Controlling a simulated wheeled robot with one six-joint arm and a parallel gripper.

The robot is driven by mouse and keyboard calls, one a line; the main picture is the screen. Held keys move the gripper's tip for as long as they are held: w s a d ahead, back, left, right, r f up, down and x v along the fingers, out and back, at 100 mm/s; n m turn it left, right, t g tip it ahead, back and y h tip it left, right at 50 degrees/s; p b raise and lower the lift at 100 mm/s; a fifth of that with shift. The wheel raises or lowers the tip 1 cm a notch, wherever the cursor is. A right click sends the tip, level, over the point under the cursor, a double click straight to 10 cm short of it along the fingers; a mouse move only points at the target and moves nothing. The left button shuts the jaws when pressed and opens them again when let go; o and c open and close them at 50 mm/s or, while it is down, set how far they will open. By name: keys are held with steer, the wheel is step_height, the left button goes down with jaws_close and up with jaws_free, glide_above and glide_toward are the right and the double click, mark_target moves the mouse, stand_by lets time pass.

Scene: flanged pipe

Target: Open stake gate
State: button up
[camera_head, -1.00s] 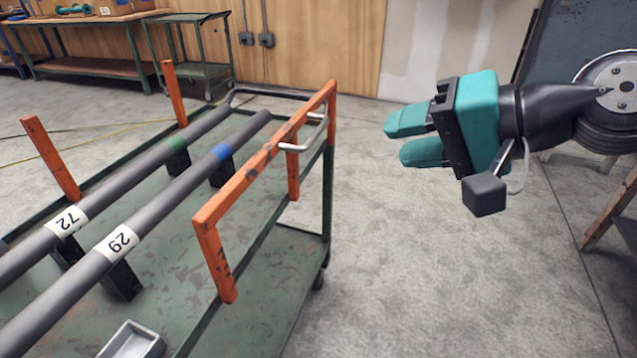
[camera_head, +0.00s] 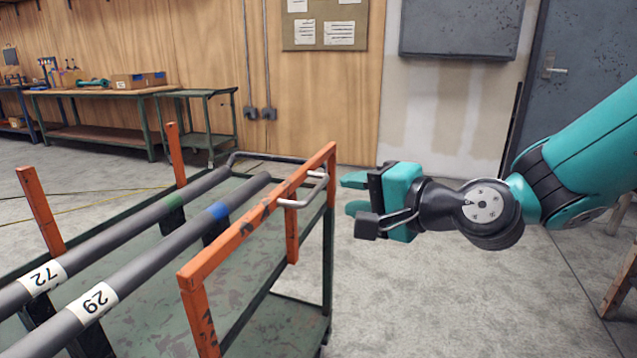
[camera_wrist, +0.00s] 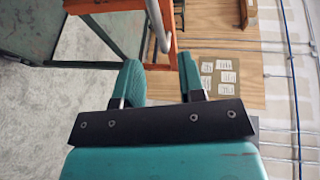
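The orange stake gate (camera_head: 240,232) stands along the right side of the green cart, its top bar running from front left to back right. A grey metal handle (camera_head: 315,189) sticks out from the gate near its far end. My gripper (camera_head: 354,194) is to the right of the handle, apart from it, with its teal fingers pointing left toward it. In the wrist view my gripper (camera_wrist: 158,80) is open and empty. The gate (camera_wrist: 172,45) and handle (camera_wrist: 157,25) show ahead of the fingertips there, the handle toward the left finger's side.
Two grey pipes labelled 72 (camera_head: 44,277) and 29 (camera_head: 93,303) lie on the cart (camera_head: 150,270) on black supports. Two orange stakes (camera_head: 42,210) stand on its left side. The floor right of the cart (camera_head: 400,310) is clear.

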mark_target(321, 189)
steer(key=x, duration=0.8)
steer(key=shift+f, duration=0.1)
jaws_close()
